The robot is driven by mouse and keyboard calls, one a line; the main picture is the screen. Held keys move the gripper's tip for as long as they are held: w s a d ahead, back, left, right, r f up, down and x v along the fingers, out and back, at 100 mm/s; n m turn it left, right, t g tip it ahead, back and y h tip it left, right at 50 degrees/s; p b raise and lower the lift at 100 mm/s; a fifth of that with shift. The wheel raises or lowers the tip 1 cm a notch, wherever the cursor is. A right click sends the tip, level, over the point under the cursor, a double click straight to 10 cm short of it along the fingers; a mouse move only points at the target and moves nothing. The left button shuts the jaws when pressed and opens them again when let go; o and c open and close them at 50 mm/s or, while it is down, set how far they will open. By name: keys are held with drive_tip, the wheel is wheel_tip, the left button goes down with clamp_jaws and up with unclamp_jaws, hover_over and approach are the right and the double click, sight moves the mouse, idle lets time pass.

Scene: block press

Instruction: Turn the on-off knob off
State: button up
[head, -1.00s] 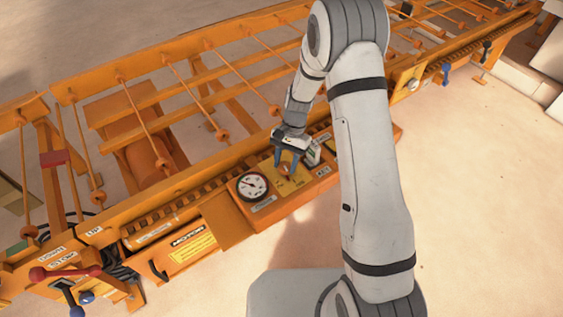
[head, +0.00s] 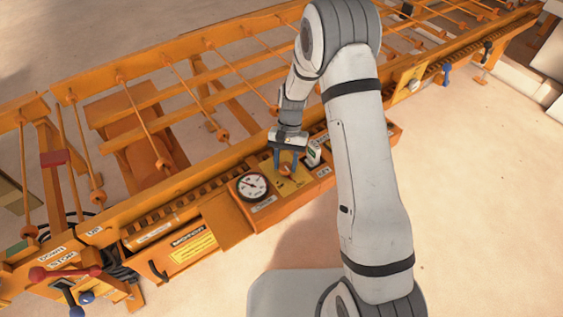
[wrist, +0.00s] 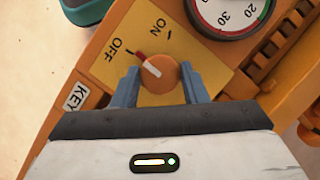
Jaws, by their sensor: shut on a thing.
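The on-off knob (wrist: 158,75) is a round orange knob on a yellow plate (wrist: 185,32) marked ON and OFF. In the wrist view its white and red pointer aims up and left, toward the OFF lettering. My gripper (wrist: 158,84) has its two blue fingers on either side of the knob and is shut on it. In the head view my gripper (head: 286,168) reaches down onto the knob (head: 286,172) on the orange control box.
A round gauge (head: 252,186) sits left of the knob plate. Red and blue levers (head: 70,275) are at the lower left. The sandy floor at the right is clear.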

drive_tip(key=shift+s+f+n, duration=0.2)
drive_tip(key=shift+s+n, duration=0.1)
idle(0.6)
drive_tip(key=o, duration=1)
drive_tip(key=shift+w+r, duration=0.1)
drive_tip(key=shift+w, duration=0.05)
drive_tip(key=shift+c, duration=0.2)
drive_tip(key=shift+w+r, duration=0.1)
drive_tip(key=v, duration=0.7)
drive_tip(key=shift+w+r, duration=0.2)
drive_tip(key=shift+r, duration=0.05)
